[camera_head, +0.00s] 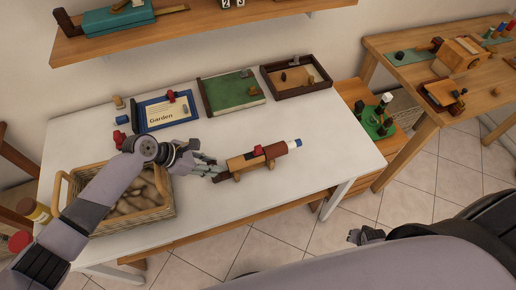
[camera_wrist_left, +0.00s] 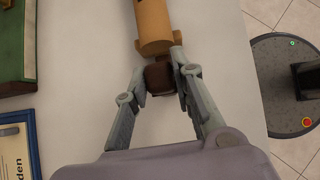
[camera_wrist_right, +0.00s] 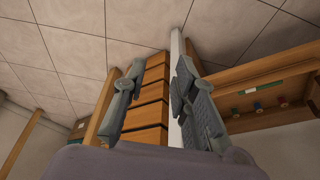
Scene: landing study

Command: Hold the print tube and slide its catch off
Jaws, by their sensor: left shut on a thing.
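The print tube (camera_head: 276,150) lies along the white table, with an orange-brown body, a darker brown section and a white and blue far end. A small red piece (camera_head: 258,150), perhaps the catch, sits on top of it. My left gripper (camera_head: 213,170) is shut on the tube's dark brown near end; in the left wrist view the fingers (camera_wrist_left: 161,75) press on both sides of this dark end (camera_wrist_left: 160,77), beside the orange-brown body (camera_wrist_left: 153,25). My right gripper (camera_head: 366,236) is low at the right, off the table; its fingers (camera_wrist_right: 157,80) are apart and empty.
A wicker basket (camera_head: 170,208) stands at the table's left. A blue "Garden" board (camera_head: 143,118), a green tray (camera_head: 209,96) and a brown tray (camera_head: 323,84) line the back. The white table (camera_head: 320,135) is clear right of the tube. A wooden drawer unit (camera_wrist_right: 150,108) shows below my right gripper.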

